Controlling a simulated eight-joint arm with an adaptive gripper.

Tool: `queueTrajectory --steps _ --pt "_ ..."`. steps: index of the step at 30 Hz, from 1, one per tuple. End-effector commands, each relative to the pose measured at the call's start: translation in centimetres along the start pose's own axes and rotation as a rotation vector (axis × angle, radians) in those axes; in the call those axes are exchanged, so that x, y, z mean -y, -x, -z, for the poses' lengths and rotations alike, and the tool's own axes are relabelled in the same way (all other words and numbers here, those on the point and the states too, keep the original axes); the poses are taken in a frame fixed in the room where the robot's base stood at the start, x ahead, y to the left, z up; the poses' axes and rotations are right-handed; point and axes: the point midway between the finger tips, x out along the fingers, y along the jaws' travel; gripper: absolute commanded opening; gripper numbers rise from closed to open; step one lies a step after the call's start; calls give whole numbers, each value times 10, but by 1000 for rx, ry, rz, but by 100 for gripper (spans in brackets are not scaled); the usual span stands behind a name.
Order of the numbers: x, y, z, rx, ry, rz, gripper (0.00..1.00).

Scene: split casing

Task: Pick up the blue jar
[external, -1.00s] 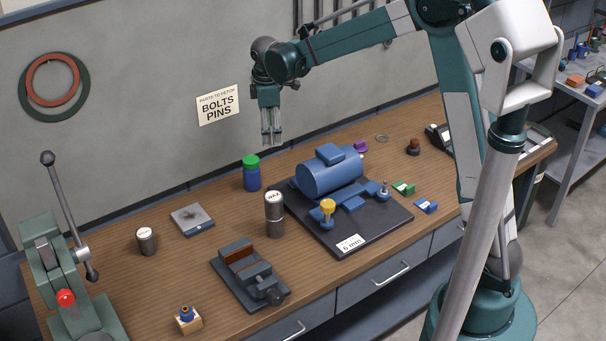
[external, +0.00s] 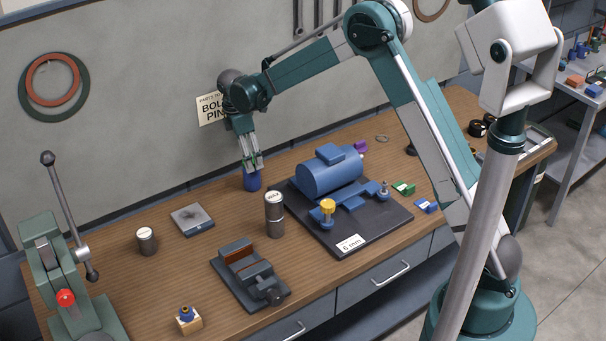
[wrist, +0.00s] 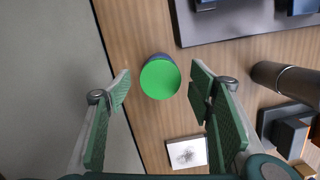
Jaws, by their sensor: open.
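The blue jar (external: 252,182) stands upright on the wooden bench near the wall, left of the dark mat. In the external view my gripper (external: 253,168) is right above it and hides its green lid. In the wrist view the jar's round green lid (wrist: 160,79) shows between and just beyond the two fingertips, with a sliver of the blue body (wrist: 157,56) behind it. My gripper (wrist: 158,85) is open, one finger to each side of the lid, with gaps on both sides. No contact shows.
A tall grey cylinder (external: 274,214) stands to the jar's front right. The dark mat (external: 375,232) holds a blue motor-like casing (external: 330,174). A small vise (external: 248,274) and a flat grey plate (external: 192,220) lie nearer. The wall (wrist: 45,85) is close behind the jar.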

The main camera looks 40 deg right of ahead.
Motion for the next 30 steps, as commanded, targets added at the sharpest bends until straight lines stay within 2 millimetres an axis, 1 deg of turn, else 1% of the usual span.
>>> queueTrajectory --steps 11,21,30 --pt "0 -2 0 0 0 0 53" --pt "0 -24 0 0 0 0 53" --pt "0 -26 0 0 0 0 53"
